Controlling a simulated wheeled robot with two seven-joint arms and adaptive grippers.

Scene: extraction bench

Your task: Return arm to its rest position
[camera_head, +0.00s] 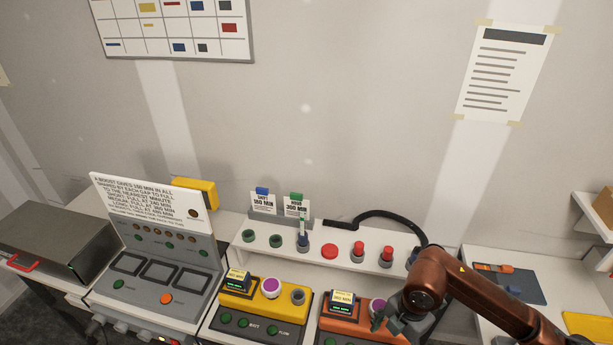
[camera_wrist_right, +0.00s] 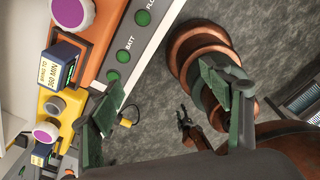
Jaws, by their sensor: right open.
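My right arm, copper coloured, comes in from the lower right in the head view. Its gripper (camera_head: 392,320) is over the front of the orange unit (camera_head: 345,325), partly cut off by the frame. The orange unit's panel (camera_wrist_right: 125,50) lies beyond the left finger. A small dark claw shape among copper parts in the right wrist view may be my left gripper; its jaws are too small to judge.
A yellow unit (camera_head: 265,305) stands left of the orange one. A grey console (camera_head: 160,270) stands left. A side table (camera_head: 480,262) stands right.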

